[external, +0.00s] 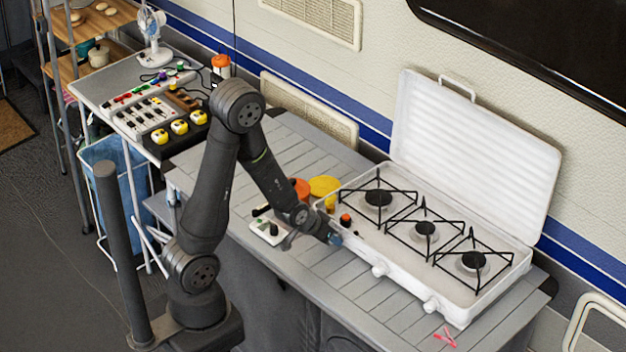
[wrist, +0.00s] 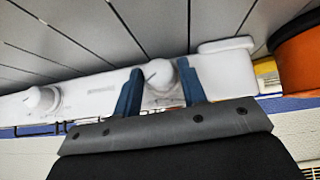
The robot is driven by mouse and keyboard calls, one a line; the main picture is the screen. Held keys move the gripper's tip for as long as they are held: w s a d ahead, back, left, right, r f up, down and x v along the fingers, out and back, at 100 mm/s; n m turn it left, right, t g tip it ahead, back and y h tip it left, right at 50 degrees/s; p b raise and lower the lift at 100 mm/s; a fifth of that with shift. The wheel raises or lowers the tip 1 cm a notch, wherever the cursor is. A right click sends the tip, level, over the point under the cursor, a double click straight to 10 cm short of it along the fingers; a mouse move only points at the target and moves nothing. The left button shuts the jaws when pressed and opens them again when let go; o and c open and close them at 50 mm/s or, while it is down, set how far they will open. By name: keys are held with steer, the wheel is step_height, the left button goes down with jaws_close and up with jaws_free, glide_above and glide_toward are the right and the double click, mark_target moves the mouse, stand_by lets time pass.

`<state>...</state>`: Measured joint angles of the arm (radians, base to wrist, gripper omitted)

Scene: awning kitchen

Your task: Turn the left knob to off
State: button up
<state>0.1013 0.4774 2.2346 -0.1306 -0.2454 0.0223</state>
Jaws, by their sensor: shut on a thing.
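A white camping stove (external: 400,268) with an open lid and three burners stands on the slatted counter. Its front has white knobs: the middle knob (external: 380,271) and the right knob (external: 431,305) are free. My gripper (external: 336,238) is at the left end of the stove front and hides the left knob in the external view. In the wrist view, the blue fingers of my gripper (wrist: 160,88) stand on either side of the left knob (wrist: 159,74), shut on it. The middle knob (wrist: 41,100) shows at left there. The left knob's exact angle is hard to read.
An orange pot (external: 299,188) and a yellow item (external: 324,186) stand behind the stove's left end. A small device with a black knob (external: 271,230) lies left of my gripper. The counter (external: 300,150) has free room at the back left.

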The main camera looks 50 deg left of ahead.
steer(key=shift+d+m+y, duration=0.15)
steer(key=shift+m+y, duration=0.25)
steer(key=shift+y, duration=1.1)
steer(key=o, duration=1.6)
steer(key=shift+r, duration=0.1)
steer(key=v, duration=0.6)
steer(key=shift+w+r, duration=0.25)
steer(key=shift+r, duration=0.3)
steer(key=shift+w+f, duration=0.1)
